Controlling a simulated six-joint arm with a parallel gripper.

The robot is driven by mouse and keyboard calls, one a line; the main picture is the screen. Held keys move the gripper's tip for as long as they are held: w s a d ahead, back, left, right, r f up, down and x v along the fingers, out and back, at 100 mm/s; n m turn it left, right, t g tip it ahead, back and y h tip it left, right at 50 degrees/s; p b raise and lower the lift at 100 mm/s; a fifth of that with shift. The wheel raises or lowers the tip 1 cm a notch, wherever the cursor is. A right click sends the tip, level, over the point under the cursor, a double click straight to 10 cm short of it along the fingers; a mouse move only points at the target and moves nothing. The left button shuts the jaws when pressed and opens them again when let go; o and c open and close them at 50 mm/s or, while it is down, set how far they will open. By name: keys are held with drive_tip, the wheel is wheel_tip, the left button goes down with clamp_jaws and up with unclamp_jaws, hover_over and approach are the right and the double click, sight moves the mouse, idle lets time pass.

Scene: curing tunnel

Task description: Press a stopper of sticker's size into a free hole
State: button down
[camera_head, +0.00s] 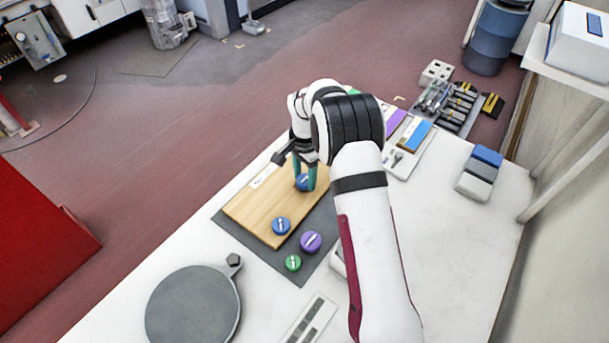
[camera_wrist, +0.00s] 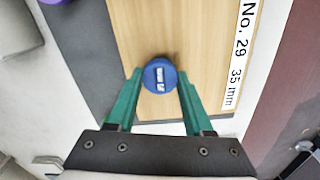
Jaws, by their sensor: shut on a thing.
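The wooden board (camera_head: 250,208) lies on a dark mat on the white table. Its sticker (camera_wrist: 241,55) reads "No. 29 35 mm" in the wrist view. My gripper (camera_wrist: 160,78) has its green fingers shut on a blue stopper (camera_wrist: 160,76) over the board; the stopper also shows in the head view (camera_head: 303,182). I cannot tell whether it is in a hole or above one. A second blue stopper (camera_head: 281,226) is at the board's near right end. A purple stopper (camera_head: 311,241) and a green stopper (camera_head: 293,263) are on the mat. No empty hole shows clearly.
A round grey plate (camera_head: 192,306) stands at the front left of the table. A tool tray (camera_head: 446,108), a pale tray (camera_head: 408,150) and blue and grey blocks (camera_head: 481,172) are at the back right. The table's right side is mostly clear. My arm hides part of the middle.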

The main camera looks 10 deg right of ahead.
drive_tip(key=shift+f, duration=0.7)
idle(0.5)
unclamp_jaws()
idle(0.4)
drive_tip(key=shift+r, duration=3.5)
